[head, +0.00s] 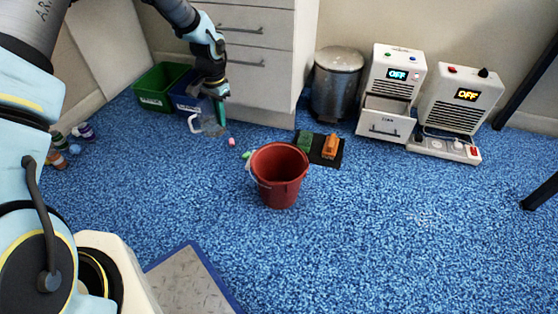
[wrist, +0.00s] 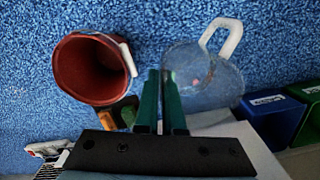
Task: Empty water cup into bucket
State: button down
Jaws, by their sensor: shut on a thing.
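The clear cup (head: 210,126) with a white handle is held above the blue floor, left of the bucket. My gripper (head: 219,108) is shut on the cup's wall, on the side away from the handle. In the wrist view the green fingers (wrist: 161,100) are close together at the edge of the cup (wrist: 205,85). I cannot tell the water level through the clear wall. The red bucket (head: 280,180) stands upright on the floor, apart from the cup. Its dark inside shows in the wrist view (wrist: 92,70), left of the fingers.
Green (head: 158,88) and blue (head: 187,98) bins stand behind the cup. A drawer cabinet (head: 250,60) and metal trash can (head: 337,80) are at the back. A black mat (head: 326,150) with green and orange blocks lies behind the bucket. Floor right of the bucket is clear.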

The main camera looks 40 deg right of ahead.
jog(key=s+d+f+m, duration=0.3)
jog(key=s+d+m, duration=0.1)
jog(key=s+d, duration=0.7)
jog(key=s+d+f+m, duration=0.4)
jog(key=s+d+m, duration=0.1)
jog(key=s+d, duration=0.6)
jog(key=shift+s+d, duration=0.35)
jog(key=shift+s, duration=0.1)
jog(key=shift+r+h+p, duration=0.1)
jog(key=shift+h+p, duration=0.2)
jog(key=shift+p, duration=0.1)
